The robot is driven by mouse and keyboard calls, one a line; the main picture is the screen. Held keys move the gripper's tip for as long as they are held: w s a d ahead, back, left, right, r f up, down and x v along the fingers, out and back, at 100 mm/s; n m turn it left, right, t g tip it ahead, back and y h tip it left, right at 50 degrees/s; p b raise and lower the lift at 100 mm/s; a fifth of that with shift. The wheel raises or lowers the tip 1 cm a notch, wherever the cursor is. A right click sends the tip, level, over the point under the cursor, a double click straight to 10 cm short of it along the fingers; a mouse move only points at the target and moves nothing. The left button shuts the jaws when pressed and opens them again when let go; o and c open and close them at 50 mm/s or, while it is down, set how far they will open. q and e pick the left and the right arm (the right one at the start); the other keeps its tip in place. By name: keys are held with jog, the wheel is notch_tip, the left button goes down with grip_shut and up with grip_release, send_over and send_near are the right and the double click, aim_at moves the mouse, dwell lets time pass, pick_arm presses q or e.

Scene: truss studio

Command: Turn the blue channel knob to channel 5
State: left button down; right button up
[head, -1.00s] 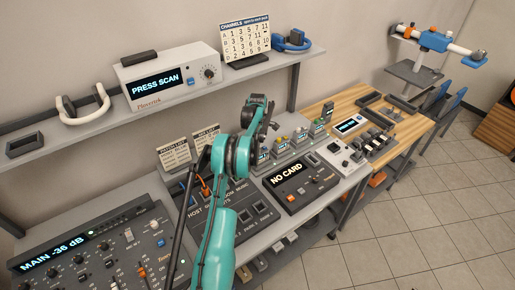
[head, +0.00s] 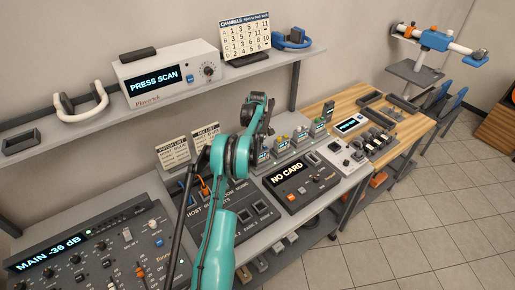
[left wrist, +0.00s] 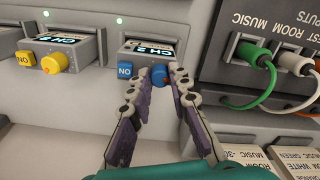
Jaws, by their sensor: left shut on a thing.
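The blue channel knob (left wrist: 159,75) is on the front of a small grey receiver (left wrist: 150,45) in the left wrist view. The receiver's small screen (left wrist: 148,46) shows a channel that seems to read CH 2, seen at an angle. My right gripper is not in view.
A receiver with a yellow knob (left wrist: 54,62) stands beside the blue one. The patch panel (left wrist: 245,75) with green and orange plugs is close on the other side. The channels chart (head: 245,37) stands on the shelf. A NO CARD console (head: 300,182) lies in front.

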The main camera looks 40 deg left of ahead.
pick_arm(q)
jog(key=m, duration=0.6)
jog(key=shift+b, duration=0.4)
jog(key=m, duration=0.6)
jog(key=shift+m, duration=0.3)
jog(key=c, duration=1.4)
grip_release()
notch_tip(320, 180, up, 12)
